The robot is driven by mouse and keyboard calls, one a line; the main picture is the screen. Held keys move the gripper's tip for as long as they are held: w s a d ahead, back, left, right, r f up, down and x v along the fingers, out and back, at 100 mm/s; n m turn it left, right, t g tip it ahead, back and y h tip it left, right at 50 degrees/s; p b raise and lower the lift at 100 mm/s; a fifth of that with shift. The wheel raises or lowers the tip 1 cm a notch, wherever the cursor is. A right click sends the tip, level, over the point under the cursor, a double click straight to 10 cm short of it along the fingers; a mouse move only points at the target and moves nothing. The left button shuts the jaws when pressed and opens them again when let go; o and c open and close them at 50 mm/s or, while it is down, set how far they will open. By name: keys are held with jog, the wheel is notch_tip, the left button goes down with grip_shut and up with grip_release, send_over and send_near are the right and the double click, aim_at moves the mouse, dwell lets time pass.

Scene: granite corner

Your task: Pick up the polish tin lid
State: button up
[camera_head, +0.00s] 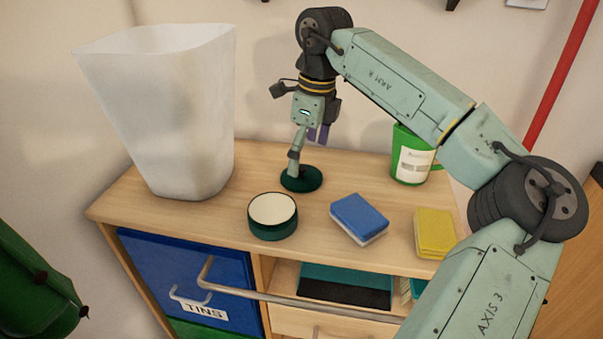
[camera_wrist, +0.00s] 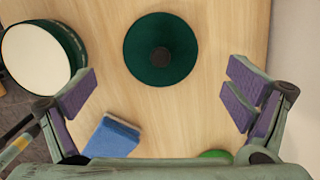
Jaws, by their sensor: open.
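The polish tin lid, a dark green disc (camera_head: 310,182) with a small dark knob at its centre, lies flat on the wooden top. In the wrist view the lid (camera_wrist: 160,30) is at the top middle, beyond the fingertips. The round tin (camera_head: 272,211) with a cream top and dark green side stands to its front left; it also shows in the wrist view (camera_wrist: 35,55) at the upper left. My gripper (camera_head: 305,147) is above the lid, partly overlapping it in the head view. In the wrist view my gripper (camera_wrist: 160,97) is wide open and empty, with purple pads apart.
A tall whitish bin (camera_head: 185,120) stands at the left. A blue sponge (camera_head: 359,215) and a yellow sponge (camera_head: 435,232) lie at the front right. A green mug (camera_head: 411,160) stands at the back right. A blue drawer (camera_head: 190,275) labelled TINS is below.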

aim_at(302, 168)
jog(key=f, duration=0.4)
jog(key=shift+w+a+p, duration=0.15)
jog(key=shift+a+p, duration=0.25)
jog(key=c, duration=1)
jog(key=shift+r, duration=0.1)
jog(key=shift+c, duration=0.2)
notch_tip(302, 168, up, 8)
jog(key=shift+f+b, duration=0.1)
jog(key=shift+b, duration=0.55)
jog(key=s+a+r+n+g+p, duration=0.1)
jog(key=s+a+n+p, duration=0.1)
jog(key=s+a+n, duration=0.3)
jog(key=s+r+n+p, duration=0.1)
jog(key=s+r+n, duration=0.1)
jog(key=s, duration=0.6)
jog(key=shift+w+f+b, duration=0.2)
jog(key=shift+f+b, duration=2.05)
jog(key=shift+f, duration=0.9)
